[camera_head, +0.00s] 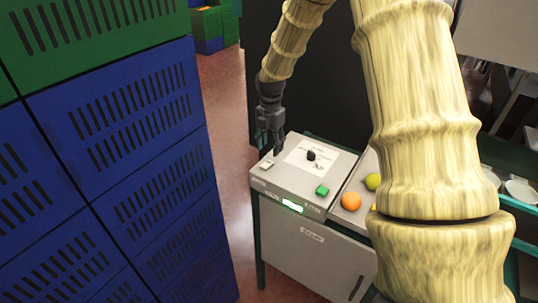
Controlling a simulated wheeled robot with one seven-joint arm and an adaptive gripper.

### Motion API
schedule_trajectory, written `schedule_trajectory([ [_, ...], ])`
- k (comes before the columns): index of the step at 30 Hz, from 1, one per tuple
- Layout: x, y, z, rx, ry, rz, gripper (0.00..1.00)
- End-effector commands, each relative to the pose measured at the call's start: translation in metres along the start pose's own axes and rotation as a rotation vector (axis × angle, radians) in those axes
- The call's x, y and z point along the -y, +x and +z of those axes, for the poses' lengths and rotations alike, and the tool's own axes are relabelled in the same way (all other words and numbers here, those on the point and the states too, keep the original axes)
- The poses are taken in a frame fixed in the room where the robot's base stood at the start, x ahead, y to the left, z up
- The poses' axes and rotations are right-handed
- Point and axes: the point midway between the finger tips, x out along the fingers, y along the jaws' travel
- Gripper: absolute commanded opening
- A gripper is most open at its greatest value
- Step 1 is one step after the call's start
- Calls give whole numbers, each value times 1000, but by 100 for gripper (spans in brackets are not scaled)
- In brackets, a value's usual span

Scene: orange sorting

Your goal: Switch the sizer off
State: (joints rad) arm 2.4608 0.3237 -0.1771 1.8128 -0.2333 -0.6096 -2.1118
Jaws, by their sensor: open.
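The sizer (318,258) is a grey cabinet with a sloped control panel on top. The panel carries a black rotary knob (311,155) on a white plate, a green button (322,190) at the right and a small pale switch (266,165) at the left. A green light (292,205) glows on its front edge. My gripper (275,151) is open and empty, pointing down over the panel's back left, close to the pale switch. I cannot tell whether its fingertips touch the panel.
Stacked blue crates (122,125) and green crates (85,32) form a wall at the left. An orange (351,201) and a yellow-green fruit (373,181) lie right of the panel. My arm covers much of the right side. Reddish floor (226,110) shows between crates and sizer.

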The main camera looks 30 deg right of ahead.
Motion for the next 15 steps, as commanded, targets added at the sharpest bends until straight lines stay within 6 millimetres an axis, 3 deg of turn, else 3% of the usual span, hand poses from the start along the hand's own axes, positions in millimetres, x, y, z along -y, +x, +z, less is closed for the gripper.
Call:
schedule_trajectory([
  [15,-2,52,-2,0,-2,0,48],
])
